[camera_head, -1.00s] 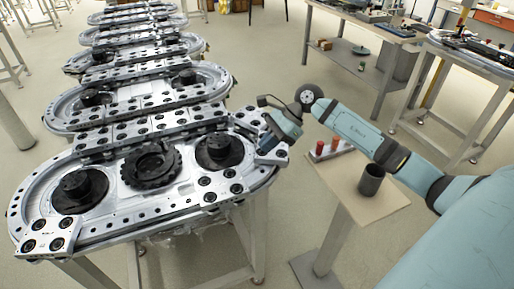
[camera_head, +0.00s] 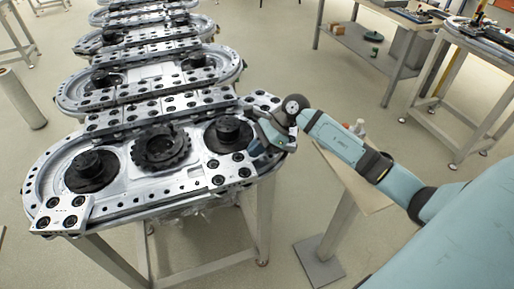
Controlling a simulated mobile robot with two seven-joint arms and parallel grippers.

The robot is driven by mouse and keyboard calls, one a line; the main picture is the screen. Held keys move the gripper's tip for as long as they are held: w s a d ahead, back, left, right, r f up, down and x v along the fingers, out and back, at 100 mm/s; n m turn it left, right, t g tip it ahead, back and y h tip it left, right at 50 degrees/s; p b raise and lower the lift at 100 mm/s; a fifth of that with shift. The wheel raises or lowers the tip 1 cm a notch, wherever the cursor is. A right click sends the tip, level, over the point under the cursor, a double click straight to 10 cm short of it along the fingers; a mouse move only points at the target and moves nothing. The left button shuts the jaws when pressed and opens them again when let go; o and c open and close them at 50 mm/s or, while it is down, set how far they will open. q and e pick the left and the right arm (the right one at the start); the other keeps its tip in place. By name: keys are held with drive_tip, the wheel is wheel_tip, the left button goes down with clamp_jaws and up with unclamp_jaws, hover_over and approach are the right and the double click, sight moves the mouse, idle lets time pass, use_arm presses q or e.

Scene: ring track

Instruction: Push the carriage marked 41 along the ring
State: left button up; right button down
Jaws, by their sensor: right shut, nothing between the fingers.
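The ring track (camera_head: 130,207) is a silver oval on a frame, with dark round discs inside. Silver carriages with black round fittings sit on it: one at the near left (camera_head: 62,214), one at the near right (camera_head: 230,170), one at the far right bend (camera_head: 260,101) and several along the far side (camera_head: 150,108). No number is readable, so I cannot tell which is 41. My right gripper (camera_head: 266,145) is shut and empty at the right end of the ring, close to its edge. I cannot tell whether it touches a carriage. My left gripper is out of view.
More ring tracks (camera_head: 150,80) stand in a row behind. A small stand (camera_head: 335,165) is right of the ring, partly hidden by my right arm. Workbenches (camera_head: 385,45) stand at the back right. Open floor lies between.

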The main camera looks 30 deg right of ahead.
sight(203, 166)
drive_tip(key=w+a+b, duration=0.1)
drive_tip(key=a, duration=0.4)
drive_tip(key=w+a+b, duration=0.1)
drive_tip(key=a, duration=0.4)
drive_tip(key=w+a+b, duration=0.1)
drive_tip(key=a, duration=0.4)
drive_tip(key=shift+w+b, duration=0.25)
drive_tip(key=shift+b, duration=0.1)
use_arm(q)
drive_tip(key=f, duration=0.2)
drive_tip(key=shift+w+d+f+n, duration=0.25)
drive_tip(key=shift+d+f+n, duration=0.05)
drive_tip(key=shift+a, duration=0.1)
